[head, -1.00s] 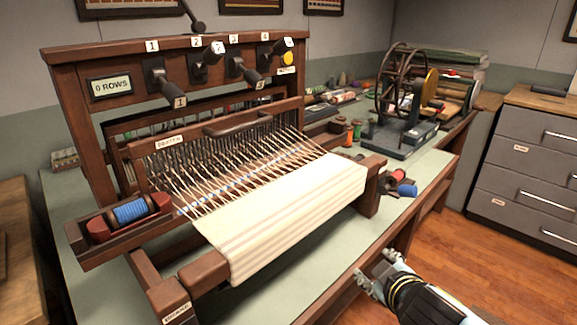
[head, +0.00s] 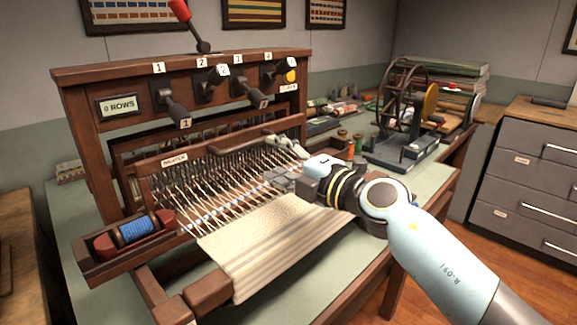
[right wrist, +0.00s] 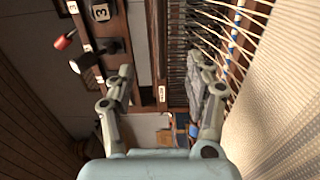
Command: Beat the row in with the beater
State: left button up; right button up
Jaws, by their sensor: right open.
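The beater (head: 190,155) is the labelled dark wooden frame across the loom, with a curved handle (head: 240,144) on its top beam. My right gripper (head: 284,162) is open at the beater's right part, over the warp threads, near the handle's right end. In the right wrist view, the beater's top beam (right wrist: 157,40) runs between the spread fingers of the gripper (right wrist: 160,72); I cannot tell whether either finger touches it. A blue weft line (head: 192,226) lies across the pale warp threads, in front of the beater. My left gripper is not in view.
The striped cloth (head: 270,250) is stretched at the loom's front. A shuttle with blue thread (head: 138,229) sits in a tray at left. Numbered levers stand above the beater, beside a counter (head: 120,106) reading 0 rows. A wheeled winder (head: 400,150) stands at right.

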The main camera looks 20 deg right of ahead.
aim_at(249, 147)
jog(key=shift+x, duration=3.55)
jog(key=shift+f, duration=0.1)
grip_shut()
jog(key=shift+s, duration=0.1)
